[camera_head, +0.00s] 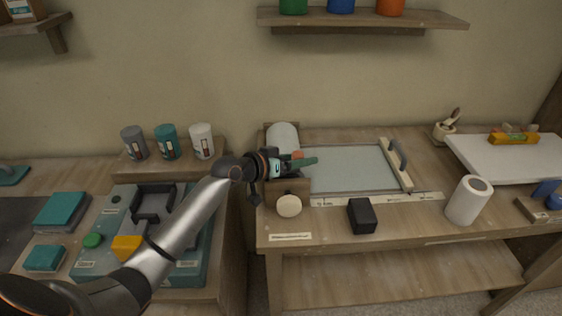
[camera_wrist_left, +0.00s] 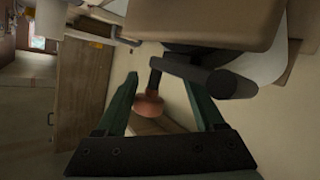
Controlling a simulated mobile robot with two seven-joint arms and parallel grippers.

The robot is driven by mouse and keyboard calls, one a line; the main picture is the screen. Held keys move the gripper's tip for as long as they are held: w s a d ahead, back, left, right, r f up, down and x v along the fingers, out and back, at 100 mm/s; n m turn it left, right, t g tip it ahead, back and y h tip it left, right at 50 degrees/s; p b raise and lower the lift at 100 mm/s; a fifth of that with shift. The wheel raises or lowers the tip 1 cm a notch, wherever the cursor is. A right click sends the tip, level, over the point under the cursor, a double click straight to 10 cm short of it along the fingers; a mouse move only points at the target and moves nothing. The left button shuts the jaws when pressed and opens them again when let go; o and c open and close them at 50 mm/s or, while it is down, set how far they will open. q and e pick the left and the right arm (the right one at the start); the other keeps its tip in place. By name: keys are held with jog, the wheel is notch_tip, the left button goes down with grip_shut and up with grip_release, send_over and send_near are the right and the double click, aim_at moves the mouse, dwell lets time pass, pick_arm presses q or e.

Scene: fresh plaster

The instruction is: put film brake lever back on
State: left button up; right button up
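The film roll (camera_head: 283,136) is a pale cylinder at the left end of the right-hand bench. My left gripper (camera_head: 308,162) reaches in front of it, its green fingers pointing right. An orange knob (camera_head: 297,155) shows by the fingers. In the left wrist view, the dark lever (camera_wrist_left: 156,78) with its copper-coloured knob (camera_wrist_left: 148,105) shows between the spread fingers (camera_wrist_left: 160,85). The knob is closer to the left finger, with a gap on the right. The lever's other end meets a dark cylinder (camera_wrist_left: 230,82); I cannot tell whether it is seated. My right gripper is out of view.
A glass-like sheet (camera_head: 350,168) and a bar with a handle (camera_head: 396,163) lie right of the roll. A black block (camera_head: 362,215) and a white paper roll (camera_head: 467,200) stand near the front. A cream disc (camera_head: 289,205) is just below my gripper.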

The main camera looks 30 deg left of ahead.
pick_arm(q)
jog(key=v, duration=1.1)
jog(key=shift+s+b, duration=0.3)
jog(key=shift+b, duration=0.05)
jog(key=shift+a+r, duration=0.1)
jog(key=shift+a, duration=0.05)
